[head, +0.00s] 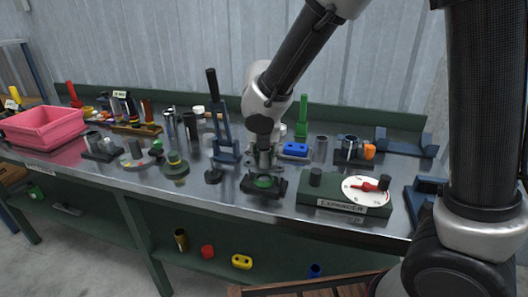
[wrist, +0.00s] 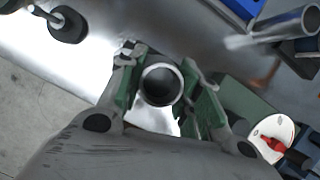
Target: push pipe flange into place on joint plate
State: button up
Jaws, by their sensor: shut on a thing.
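In the head view my gripper (head: 264,162) points down over a dark block with a green ring (head: 264,183) at the bench's front edge. This block looks like the joint plate, but I cannot tell for sure. In the wrist view the green-padded fingers of my gripper (wrist: 165,98) are closed on both sides of a grey metal pipe (wrist: 160,84), seen end-on with its round opening facing the camera. The pipe's lower end and its flange are hidden, so I cannot tell whether the flange touches the plate.
A green box labelled EXPANDER (head: 345,205) with a white dial stands close on the right. A blue-handled clamp (head: 222,145) stands on the left, and a blue block (head: 295,149) lies behind. A pink bin (head: 45,128) is at the far left. The bench is crowded.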

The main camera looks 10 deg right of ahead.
aim_at(264, 163)
jog(key=shift+f, duration=1.05)
jog(key=shift+f, duration=0.35)
jog(key=shift+f, duration=0.3)
jog(key=o, duration=1.2)
jog(key=shift+o, duration=0.2)
